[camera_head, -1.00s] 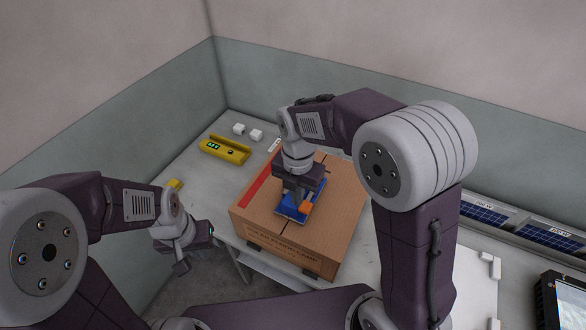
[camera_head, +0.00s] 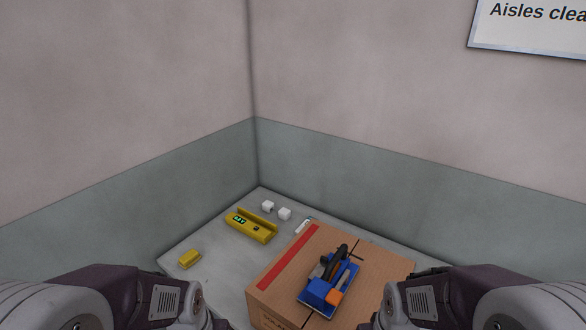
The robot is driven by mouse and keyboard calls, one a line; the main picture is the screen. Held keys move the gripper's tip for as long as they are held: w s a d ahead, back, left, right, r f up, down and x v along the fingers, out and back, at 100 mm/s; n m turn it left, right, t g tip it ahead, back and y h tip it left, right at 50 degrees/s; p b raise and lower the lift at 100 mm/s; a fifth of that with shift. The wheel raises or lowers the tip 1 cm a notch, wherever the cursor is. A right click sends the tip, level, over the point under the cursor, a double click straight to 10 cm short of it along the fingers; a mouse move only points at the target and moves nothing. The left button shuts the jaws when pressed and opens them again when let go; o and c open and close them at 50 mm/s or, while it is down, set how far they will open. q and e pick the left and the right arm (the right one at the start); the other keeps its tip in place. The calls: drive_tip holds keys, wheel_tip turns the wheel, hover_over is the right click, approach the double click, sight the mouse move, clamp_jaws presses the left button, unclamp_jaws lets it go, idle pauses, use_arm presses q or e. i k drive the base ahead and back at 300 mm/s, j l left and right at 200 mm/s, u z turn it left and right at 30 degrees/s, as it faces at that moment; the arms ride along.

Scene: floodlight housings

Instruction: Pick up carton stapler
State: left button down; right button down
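The carton stapler (camera_head: 328,283) is blue with an orange part and a black handle. It lies on top of the closed cardboard carton (camera_head: 283,287), which has a red stripe along its left side. My two arms show at the bottom left and bottom right corners. Both grippers are below the picture's edge, so their fingers are hidden. Nothing touches the stapler in this view.
A yellow device with a small display (camera_head: 251,226) lies on the grey table (camera_head: 217,262) behind and left of the carton. A small yellow block (camera_head: 190,259) and two white cubes (camera_head: 268,206) are also there. Walls close off the back and left.

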sight(313, 295)
drive_tip(key=i+j+z, duration=0.15)
drive_tip(key=j+z, duration=0.65)
drive_tip(key=i+j+z, duration=0.1)
drive_tip(key=j+z, duration=0.75)
drive_tip(key=k+l, duration=0.05)
drive_tip(key=l, duration=0.05)
